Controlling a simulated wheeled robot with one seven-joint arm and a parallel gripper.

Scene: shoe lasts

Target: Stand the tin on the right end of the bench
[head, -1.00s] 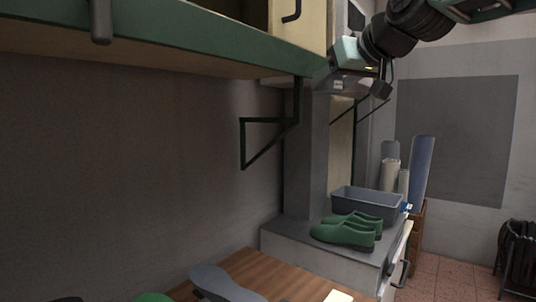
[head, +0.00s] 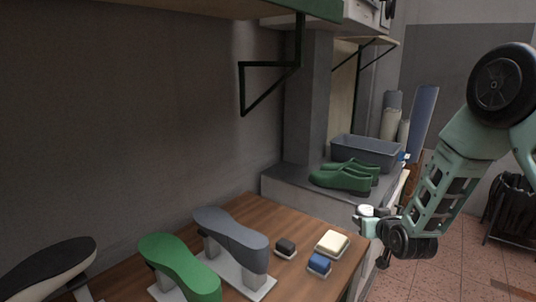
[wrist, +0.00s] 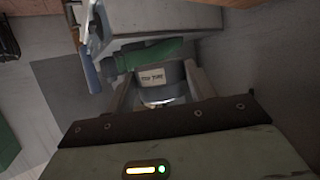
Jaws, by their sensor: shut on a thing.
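In the wrist view, a grey tin (wrist: 158,80) with a pale lettered label sits between the two fingers of my gripper (wrist: 160,92), which is shut on it. In the head view my gripper (head: 368,222) is small, just off the right front edge of the wooden bench (head: 290,288). A pale shape there may be the tin, but I cannot tell. The bench bears a grey shoe last (head: 232,235) and a green last (head: 180,265) on stands. A black-topped last (head: 45,268) is at far left.
On the bench's right part are a dark block (head: 286,247), a blue block (head: 319,263) and a cream block (head: 332,242). Beyond is a raised grey ledge (head: 290,192) with green shoes (head: 343,180) and a grey bin (head: 365,152). A bracketed shelf (head: 230,8) hangs above.

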